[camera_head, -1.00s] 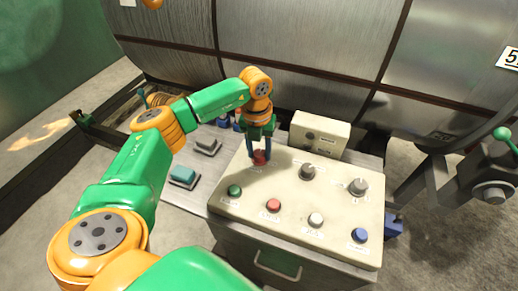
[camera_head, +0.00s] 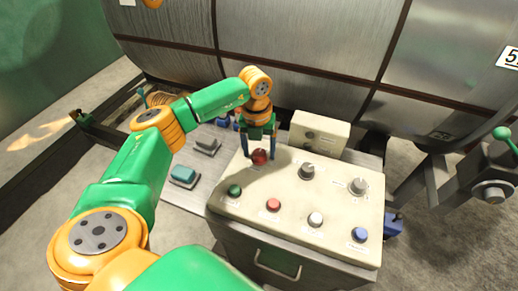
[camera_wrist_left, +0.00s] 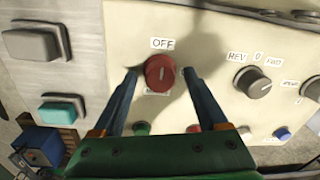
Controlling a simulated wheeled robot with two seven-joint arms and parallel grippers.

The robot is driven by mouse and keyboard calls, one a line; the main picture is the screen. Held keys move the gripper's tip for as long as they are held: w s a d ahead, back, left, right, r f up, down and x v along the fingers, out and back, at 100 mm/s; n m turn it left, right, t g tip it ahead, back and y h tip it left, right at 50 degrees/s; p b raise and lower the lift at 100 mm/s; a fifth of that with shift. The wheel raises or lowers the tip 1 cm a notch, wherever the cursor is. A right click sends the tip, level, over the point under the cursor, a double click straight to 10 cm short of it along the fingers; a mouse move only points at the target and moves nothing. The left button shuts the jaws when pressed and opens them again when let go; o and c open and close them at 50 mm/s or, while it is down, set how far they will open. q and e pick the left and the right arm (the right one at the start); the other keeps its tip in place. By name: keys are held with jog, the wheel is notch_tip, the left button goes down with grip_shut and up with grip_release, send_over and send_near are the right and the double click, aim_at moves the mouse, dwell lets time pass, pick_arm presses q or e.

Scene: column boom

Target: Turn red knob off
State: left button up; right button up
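The red knob (camera_head: 260,157) sits at the upper left of the cream control panel (camera_head: 295,225). In the left wrist view the red knob (camera_wrist_left: 160,74) has an OFF label above it and another label, partly hidden, below. A lighter line on its face runs roughly up and down. My left gripper (camera_head: 260,155) is over the knob with its fingers spread. My right gripper is in neither view.
A grey selector knob (camera_head: 307,171) and another grey knob (camera_head: 358,186) lie to the right. Green (camera_head: 234,190), red (camera_head: 273,205), white (camera_head: 315,219) and blue (camera_head: 360,234) buttons line the front. A small raised box (camera_head: 319,135) stands at the back.

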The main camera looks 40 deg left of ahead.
aim_at(258, 152)
pick_arm(q)
notch_tip(258, 152, up, 7)
jog(key=shift+a+f+b, duration=0.1)
jog(key=shift+f+b, duration=0.05)
jog(key=shift+b, duration=0.7)
jog(key=shift+r, duration=0.2)
